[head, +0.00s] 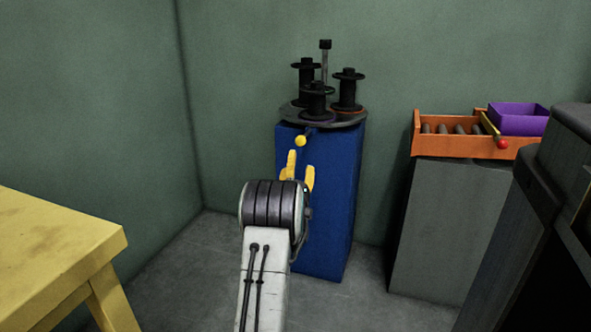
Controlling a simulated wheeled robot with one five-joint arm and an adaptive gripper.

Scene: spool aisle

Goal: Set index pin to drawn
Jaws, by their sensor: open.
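The index pin appears as a yellow ball knob (300,141) at the upper front edge of the blue pedestal (335,190), just under the round turntable plate (350,119). A short dark stem runs from the knob up toward the plate. How far the pin sits in or out is too small to tell. My gripper (301,168) has yellow fingers spread apart and empty. In the picture it is just below the knob, in front of the pedestal's face. A gap shows between fingertips and knob. My wrist hides part of the pedestal.
Several black spools (317,101) stand on the plate around a grey post (325,65). At right, an orange roller tray (460,143) with a red-knobbed lever and a purple bin (518,119) sits on a grey cabinet (445,225). A yellow table (55,250) stands at left. Floor between is clear.

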